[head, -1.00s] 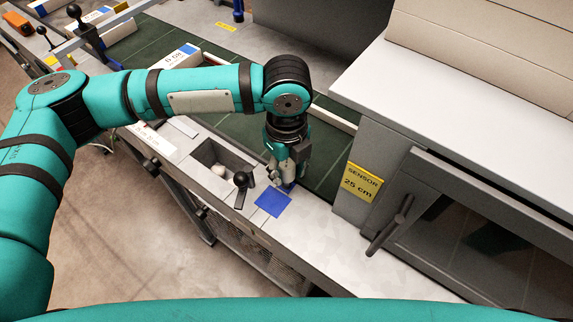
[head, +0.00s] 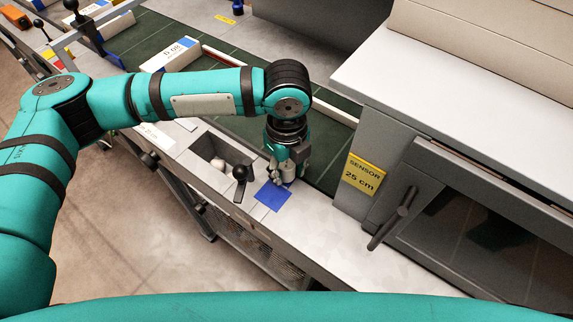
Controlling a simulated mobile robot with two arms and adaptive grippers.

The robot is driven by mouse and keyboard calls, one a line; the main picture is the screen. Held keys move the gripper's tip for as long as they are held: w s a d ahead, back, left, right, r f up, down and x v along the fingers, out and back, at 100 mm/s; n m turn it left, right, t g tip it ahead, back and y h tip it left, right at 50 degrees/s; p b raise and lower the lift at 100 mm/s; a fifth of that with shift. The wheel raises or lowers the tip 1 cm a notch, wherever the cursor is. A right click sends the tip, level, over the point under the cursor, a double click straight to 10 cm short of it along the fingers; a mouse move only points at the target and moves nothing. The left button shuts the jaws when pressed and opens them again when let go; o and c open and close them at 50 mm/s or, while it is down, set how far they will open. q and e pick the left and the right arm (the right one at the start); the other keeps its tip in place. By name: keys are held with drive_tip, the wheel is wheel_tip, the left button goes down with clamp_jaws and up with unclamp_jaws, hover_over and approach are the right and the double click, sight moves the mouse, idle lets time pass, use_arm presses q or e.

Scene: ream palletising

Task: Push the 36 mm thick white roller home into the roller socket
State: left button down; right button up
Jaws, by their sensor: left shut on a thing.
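My left gripper (head: 281,178) points down over the grey rail beside the conveyor, at the far edge of a blue square (head: 273,195). It is shut on a small pale roller (head: 289,173), mostly hidden by the fingers. I cannot make out the roller socket; it may be hidden under the gripper. I cannot tell whether the roller touches anything below it. My right gripper is not in view.
Left of the gripper stands a black-knobbed lever (head: 239,174), beside a recessed grey bin (head: 207,147) with a whitish round thing inside. A grey cabinet with a yellow sensor label (head: 364,175) stands close on the right. A green conveyor (head: 328,178) runs behind.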

use_arm(q)
drive_tip(key=shift+f, duration=0.55)
drive_tip(key=c, duration=0.8)
unclamp_jaws()
drive_tip(key=shift+c, duration=0.2)
wheel_tip(320, 180, up, 12)
